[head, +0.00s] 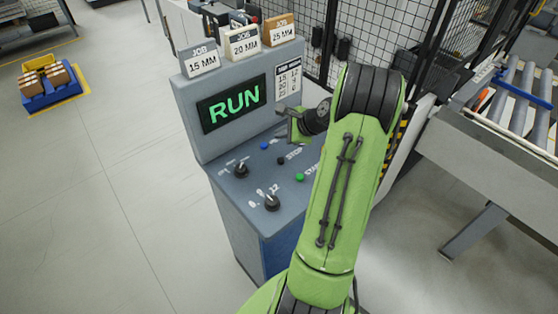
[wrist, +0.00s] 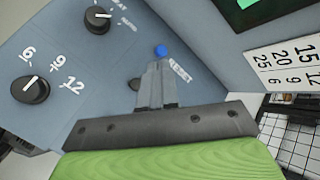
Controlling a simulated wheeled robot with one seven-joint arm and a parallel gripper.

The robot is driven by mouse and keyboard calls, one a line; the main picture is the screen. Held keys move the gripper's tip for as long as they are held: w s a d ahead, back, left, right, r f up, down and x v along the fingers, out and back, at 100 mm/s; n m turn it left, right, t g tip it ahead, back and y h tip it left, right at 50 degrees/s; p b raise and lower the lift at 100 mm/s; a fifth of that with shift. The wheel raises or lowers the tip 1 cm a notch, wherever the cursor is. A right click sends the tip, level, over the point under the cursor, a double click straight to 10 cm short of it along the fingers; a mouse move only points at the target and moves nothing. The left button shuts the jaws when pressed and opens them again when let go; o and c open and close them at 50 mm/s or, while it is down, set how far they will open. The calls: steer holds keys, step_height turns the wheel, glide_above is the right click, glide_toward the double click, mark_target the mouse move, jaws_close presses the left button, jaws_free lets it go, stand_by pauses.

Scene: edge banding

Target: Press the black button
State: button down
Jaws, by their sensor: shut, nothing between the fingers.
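The small black button (head: 280,160) sits on the sloped grey panel (head: 226,172) beside the STOP label, between the blue button (head: 263,145) and the green button (head: 299,177). In the wrist view the black button (wrist: 134,84) shows just left of my fingers, partly hidden by them. My gripper (head: 281,110) is shut and empty, held above the panel. In the wrist view my gripper's fingertips (wrist: 154,66) point toward the blue button (wrist: 161,51) beside the RESET label. The exact gap to the panel cannot be told.
Two black rotary knobs (head: 241,170) (head: 272,203) stand up from the panel's left and front. The screen (head: 232,104) reads RUN. Job cards (head: 242,42) stand on the console top. A mesh fence (head: 384,30) and a roller conveyor (head: 515,100) are to the right.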

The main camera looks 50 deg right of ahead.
steer(key=b, duration=0.5)
glide_above(283, 161)
step_height(283, 161, down, 7)
steer(key=shift+f, duration=0.1)
steer(key=shift+f+b, duration=0.35)
steer(key=shift+f, duration=0.15)
stand_by(1.1)
steer(key=shift+f, duration=0.3)
steer(key=shift+f+b, duration=0.35)
steer(key=shift+f, duration=0.15)
stand_by(0.5)
steer(key=shift+r+p, duration=0.85)
steer(key=shift+r, duration=0.1)
steer(key=shift+r, duration=0.1)
